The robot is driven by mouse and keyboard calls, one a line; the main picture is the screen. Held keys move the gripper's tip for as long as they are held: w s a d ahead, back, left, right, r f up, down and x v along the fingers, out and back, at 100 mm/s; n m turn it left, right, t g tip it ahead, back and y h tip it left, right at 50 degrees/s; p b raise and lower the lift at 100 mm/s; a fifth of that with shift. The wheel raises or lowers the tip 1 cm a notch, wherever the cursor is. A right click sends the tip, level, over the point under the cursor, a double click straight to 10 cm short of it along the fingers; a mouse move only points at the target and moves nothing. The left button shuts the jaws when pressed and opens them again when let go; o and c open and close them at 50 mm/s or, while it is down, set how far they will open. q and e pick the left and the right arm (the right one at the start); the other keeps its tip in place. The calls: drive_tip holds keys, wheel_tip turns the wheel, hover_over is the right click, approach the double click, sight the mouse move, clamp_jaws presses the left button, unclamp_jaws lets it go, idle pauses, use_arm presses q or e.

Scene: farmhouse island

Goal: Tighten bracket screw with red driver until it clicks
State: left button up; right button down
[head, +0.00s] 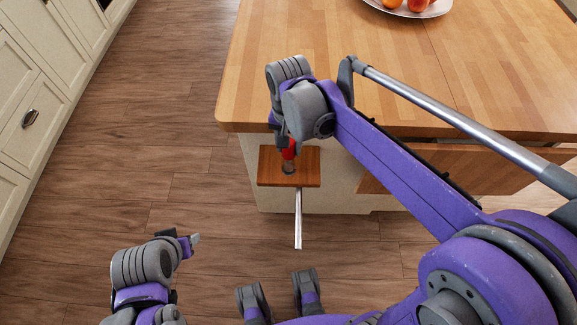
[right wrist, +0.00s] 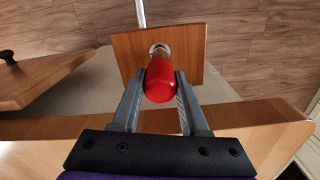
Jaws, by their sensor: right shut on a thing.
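My right gripper (head: 287,145) reaches over the island's edge and is shut on the red driver (head: 290,151). In the right wrist view both fingers grip the sides of its red handle (right wrist: 160,82). The driver points down at a small wooden board (head: 309,166). A shiny round metal part (right wrist: 159,49) shows on the board at the driver's far end. The screw itself is hidden, so I cannot tell whether the tip is seated. A thin metal bar (head: 298,222) extends from under the board. My left gripper (head: 188,242) hangs over the floor at lower left, away from the board; its jaw opening is unclear.
The island's wooden top (head: 300,45) lies behind and right, with a fruit plate (head: 405,10) far back. A wooden panel (head: 400,175) sits below its edge; a dark knob (right wrist: 8,57) shows in the wrist view. Pale cabinets (head: 25,120) line the left. Floor between is clear.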

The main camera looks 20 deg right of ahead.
drive_tip(key=shift+f, duration=0.3)
drive_tip(key=shift+c, duration=1.7)
unclamp_jaws()
drive_tip(key=shift+r, duration=0.1)
wheel_tip(320, 180, up, 11)
drive_tip(key=shift+f+p, duration=0.2)
drive_tip(key=shift+p, duration=0.35)
